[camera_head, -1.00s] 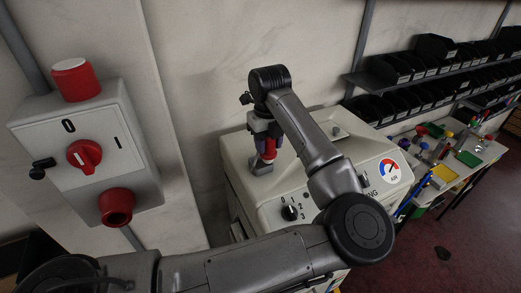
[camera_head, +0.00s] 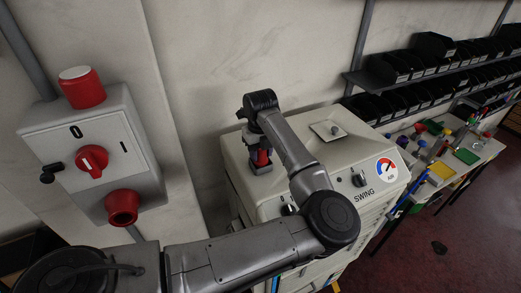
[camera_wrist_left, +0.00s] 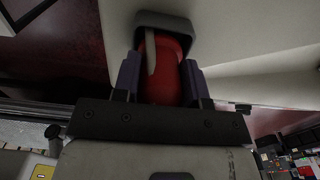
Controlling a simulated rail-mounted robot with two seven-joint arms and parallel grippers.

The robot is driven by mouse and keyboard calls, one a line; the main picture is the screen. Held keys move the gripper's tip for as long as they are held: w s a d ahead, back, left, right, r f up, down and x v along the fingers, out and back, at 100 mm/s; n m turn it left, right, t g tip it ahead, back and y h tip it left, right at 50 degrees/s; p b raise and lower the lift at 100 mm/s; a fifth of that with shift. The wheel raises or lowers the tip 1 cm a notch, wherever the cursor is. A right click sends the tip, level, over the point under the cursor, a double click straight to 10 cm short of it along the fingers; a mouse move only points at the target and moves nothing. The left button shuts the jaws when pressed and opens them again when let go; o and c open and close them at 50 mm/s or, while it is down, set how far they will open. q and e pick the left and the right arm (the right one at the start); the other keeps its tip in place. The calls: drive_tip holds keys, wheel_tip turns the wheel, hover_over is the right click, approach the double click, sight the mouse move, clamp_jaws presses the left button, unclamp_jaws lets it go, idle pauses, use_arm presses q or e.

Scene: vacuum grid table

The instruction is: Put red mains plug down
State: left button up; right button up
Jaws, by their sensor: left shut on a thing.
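The red mains plug (camera_head: 261,158) has a red body and a grey end pointing down. My left gripper (camera_head: 258,146) is shut on it, over the back left corner of the cream cabinet top (camera_head: 293,148). In the left wrist view the red plug (camera_wrist_left: 165,75) sits between both fingers of my left gripper (camera_wrist_left: 163,80), with its dark grey collar beyond them. I cannot tell whether the plug's lower end touches the cabinet top. My right gripper is not in view.
A wall switch box (camera_head: 95,150) with a red rotary knob and a red socket (camera_head: 122,207) is at the left. The cabinet carries a square plate (camera_head: 328,131), a dial and knobs. A cluttered bench (camera_head: 455,160) and black bins are at the right.

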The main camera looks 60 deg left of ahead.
use_arm(q)
drive_tip(key=shift+f, duration=0.1)
drive_tip(key=o, duration=1.2)
wheel_tip(320, 180, up, 12)
drive_tip(key=shift+r+b, duration=0.15)
drive_tip(key=shift+b, duration=0.85)
